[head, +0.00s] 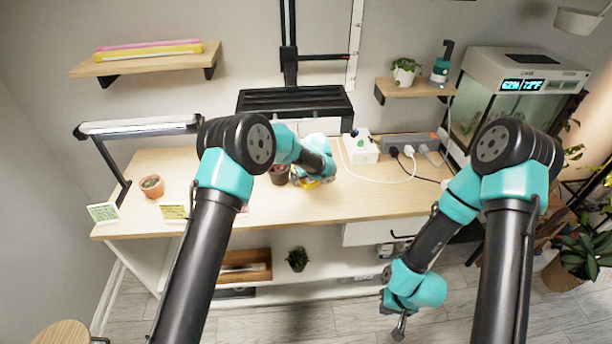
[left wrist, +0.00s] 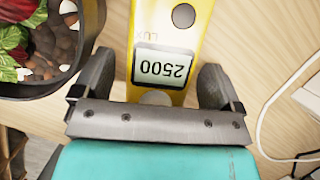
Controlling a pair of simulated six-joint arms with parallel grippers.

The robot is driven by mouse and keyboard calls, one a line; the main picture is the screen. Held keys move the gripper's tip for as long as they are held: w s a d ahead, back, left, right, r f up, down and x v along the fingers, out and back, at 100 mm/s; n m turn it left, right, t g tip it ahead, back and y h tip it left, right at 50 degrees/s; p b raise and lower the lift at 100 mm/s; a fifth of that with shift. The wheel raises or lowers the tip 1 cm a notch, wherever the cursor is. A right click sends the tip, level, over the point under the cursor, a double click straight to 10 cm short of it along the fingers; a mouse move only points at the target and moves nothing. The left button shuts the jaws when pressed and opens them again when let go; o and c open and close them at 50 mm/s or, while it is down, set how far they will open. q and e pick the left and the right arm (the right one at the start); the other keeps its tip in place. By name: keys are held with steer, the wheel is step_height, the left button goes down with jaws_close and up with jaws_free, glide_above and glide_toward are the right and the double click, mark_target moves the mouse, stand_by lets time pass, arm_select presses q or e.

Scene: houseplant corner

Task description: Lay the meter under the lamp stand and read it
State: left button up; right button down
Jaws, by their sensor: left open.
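A black post with a slatted panel (head: 294,101), apparently the lamp stand, rises behind the meter. My right gripper (head: 399,328) hangs low in front of the table; its jaws are too small to judge.
A dark plant pot (left wrist: 45,82) stands close left of my left gripper. A white box (head: 361,151) and a power strip (head: 408,143) with cables are to the right. A white bar lamp (head: 140,125) and a terracotta pot (head: 152,187) stand at the left.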

arm_select(q)
steer(key=shift+s+d+r, duration=0.1)
steer(key=shift+s+r, duration=0.05)
steer(key=shift+r, duration=0.4)
steer(key=v, duration=0.4)
steer(key=s+d, duration=0.2)
steer(key=s, duration=0.1)
steer(key=s+d, duration=0.2)
steer(key=s, duration=0.2)
steer(key=s+d, duration=0.2)
steer(key=s, duration=0.1)
steer(key=shift+s, duration=0.25)
arm_select(e)
steer(key=shift+c, duration=0.4)
jaws_free()
